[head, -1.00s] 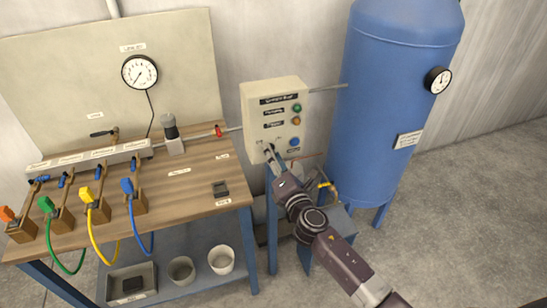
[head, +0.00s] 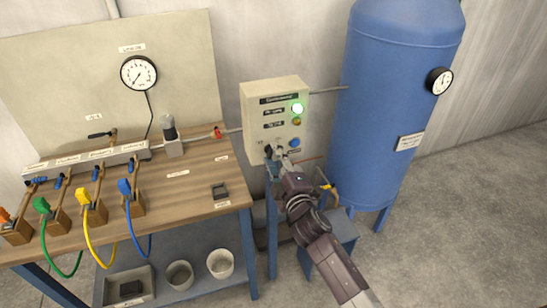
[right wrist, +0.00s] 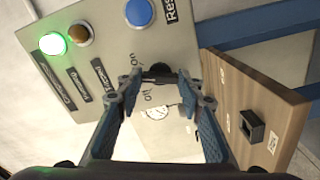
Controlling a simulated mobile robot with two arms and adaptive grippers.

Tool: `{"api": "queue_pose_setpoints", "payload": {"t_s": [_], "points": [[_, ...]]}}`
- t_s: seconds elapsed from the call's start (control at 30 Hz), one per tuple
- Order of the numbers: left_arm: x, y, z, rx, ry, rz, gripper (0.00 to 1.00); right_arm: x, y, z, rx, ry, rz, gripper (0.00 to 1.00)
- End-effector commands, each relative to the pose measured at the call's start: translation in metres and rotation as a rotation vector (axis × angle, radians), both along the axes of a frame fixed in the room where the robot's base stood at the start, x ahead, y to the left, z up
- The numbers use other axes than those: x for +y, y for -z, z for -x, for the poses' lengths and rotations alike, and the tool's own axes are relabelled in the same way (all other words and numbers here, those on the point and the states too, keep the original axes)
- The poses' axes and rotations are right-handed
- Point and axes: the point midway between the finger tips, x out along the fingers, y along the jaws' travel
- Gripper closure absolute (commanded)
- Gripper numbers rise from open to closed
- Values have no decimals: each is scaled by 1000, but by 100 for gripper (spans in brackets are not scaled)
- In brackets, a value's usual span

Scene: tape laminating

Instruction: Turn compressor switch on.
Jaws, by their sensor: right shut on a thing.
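The compressor switch (right wrist: 158,70) is a small black knob low on the beige control box (head: 259,106), between "on" and "off" marks. My right gripper (right wrist: 158,80) is shut on this knob, with one blue-grey fingertip on each side of it. In the head view my right gripper (head: 275,152) is at the lower front of the box and largely hides the knob. The green lamp (head: 297,108) on the box is lit, and it also glows in the right wrist view (right wrist: 53,44). My left gripper is not in view.
A blue button (head: 295,143) sits close to the right of the switch. A tall blue tank (head: 385,110) stands right of the box. A wooden bench (head: 185,190) with coloured hoses and valves is at the left. Open floor lies at the lower right.

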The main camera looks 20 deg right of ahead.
Motion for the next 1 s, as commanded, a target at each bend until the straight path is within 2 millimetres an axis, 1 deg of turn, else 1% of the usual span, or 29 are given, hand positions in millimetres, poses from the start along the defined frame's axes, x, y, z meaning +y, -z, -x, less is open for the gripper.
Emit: {"api": "queue_pose_setpoints", "payload": {"t_s": [0.2, 0.5, 0.7, 1.0], "points": [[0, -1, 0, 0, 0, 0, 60, 0, 2, 1, 10, 1, -192, 90], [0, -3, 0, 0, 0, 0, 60, 0, 1, 0, 16, 1, -379, 90], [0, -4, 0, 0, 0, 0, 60, 0, 2, 0, 19, 1, -443, 90], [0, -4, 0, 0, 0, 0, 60, 0, 2, 0, 20, 2, -470, 90]]}}
